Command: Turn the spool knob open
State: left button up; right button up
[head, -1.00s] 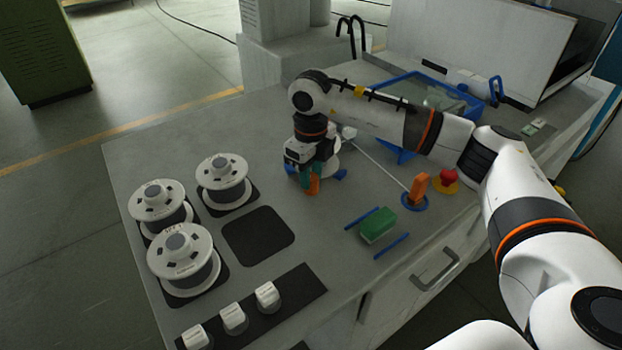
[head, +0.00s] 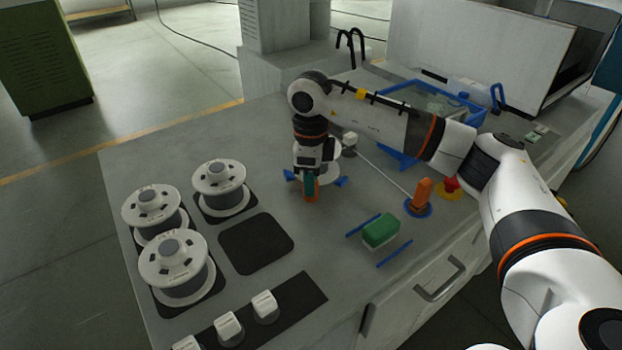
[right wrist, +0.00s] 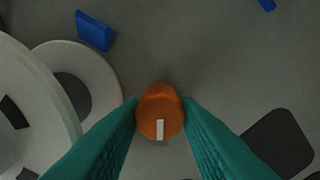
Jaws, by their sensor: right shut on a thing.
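The spool knob (right wrist: 160,112) is orange with a white mark and sits between the two teal fingers of my right gripper in the right wrist view. The fingers touch it on both sides. In the head view the right gripper (head: 310,186) points down at the knob, whose orange (head: 311,196) shows below and around the fingertips. A white spool (head: 331,173) stands right behind it, partly hidden by the gripper, with a blue block (head: 342,182) beside it. My left gripper is not in view.
Three white spools, one of them here (head: 177,262), stand on dark pads at left, near an empty dark pad (head: 257,244). White switches (head: 264,306) line the front. At right are a green block (head: 381,231), an orange handle (head: 422,192), a red button (head: 451,184) and a blue tray (head: 402,159).

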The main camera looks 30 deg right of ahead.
jog(key=shift+r, duration=0.1)
jog(key=o, duration=1)
jog(key=shift+c, duration=0.2)
notch_tip(320, 180, up, 12)
jog(key=p, duration=0.7)
jog(key=shift+p, duration=0.35)
